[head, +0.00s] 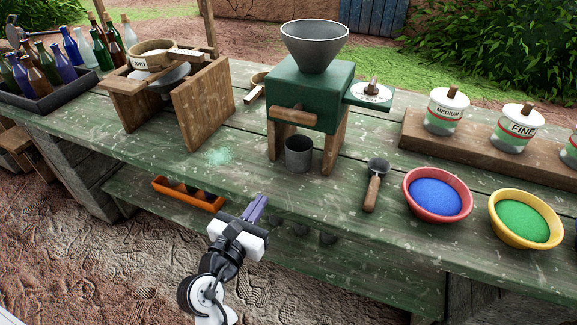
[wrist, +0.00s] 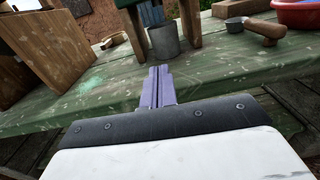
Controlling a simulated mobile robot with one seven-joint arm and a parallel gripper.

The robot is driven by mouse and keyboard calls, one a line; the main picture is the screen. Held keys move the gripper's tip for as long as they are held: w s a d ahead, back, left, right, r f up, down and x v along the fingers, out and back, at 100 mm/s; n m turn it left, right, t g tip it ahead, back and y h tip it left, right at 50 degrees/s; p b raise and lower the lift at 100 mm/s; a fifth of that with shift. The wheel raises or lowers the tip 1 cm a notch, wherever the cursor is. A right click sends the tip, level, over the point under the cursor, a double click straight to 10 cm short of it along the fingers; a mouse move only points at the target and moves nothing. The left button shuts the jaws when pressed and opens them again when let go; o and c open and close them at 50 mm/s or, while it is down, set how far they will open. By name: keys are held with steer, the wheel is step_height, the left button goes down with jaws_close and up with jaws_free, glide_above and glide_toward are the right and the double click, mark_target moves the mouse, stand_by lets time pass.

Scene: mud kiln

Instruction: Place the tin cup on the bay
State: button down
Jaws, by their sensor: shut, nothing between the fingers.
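The tin cup (head: 299,154) is a plain grey metal cup. It stands upright on the green table under the green grinder (head: 309,92), between its wooden legs. It also shows in the wrist view (wrist: 163,43), ahead of my fingertips. My gripper (head: 257,207) has purple fingers, shut and empty, at the table's front edge, apart from the cup. In the wrist view my gripper (wrist: 158,72) points toward the cup. I cannot tell which part is the bay; the space under the grinder holds the cup.
A scoop (head: 374,184) with a wooden handle lies right of the grinder. Red (head: 437,217) and yellow (head: 524,241) bowls of powder stand farther right. A wooden sieve stand (head: 203,105) is at left. Pale green powder (head: 217,156) lies on the table. An orange tray (head: 188,194) is on the lower shelf.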

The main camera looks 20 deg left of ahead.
steer(key=p, duration=0.2)
glide_toward(303, 144)
steer(key=shift+w+a, duration=0.15)
steer(key=shift+w, duration=0.2)
steer(key=shift+w+r+p, duration=0.1)
steer(key=shift+w+p, duration=0.1)
steer(key=shift+p, duration=0.1)
steer(key=shift+h, duration=0.3)
steer(key=w+p, duration=0.1)
steer(key=w, duration=0.1)
steer(key=w+p, duration=0.1)
steer(key=w, duration=0.1)
steer(key=w+p, duration=0.1)
steer(key=shift+w+d+r+p, duration=0.1)
steer(key=shift+w+d+p, duration=0.2)
steer(key=shift+w+p, duration=0.1)
steer(key=shift+w, duration=0.5)
steer(key=shift+s, duration=0.15)
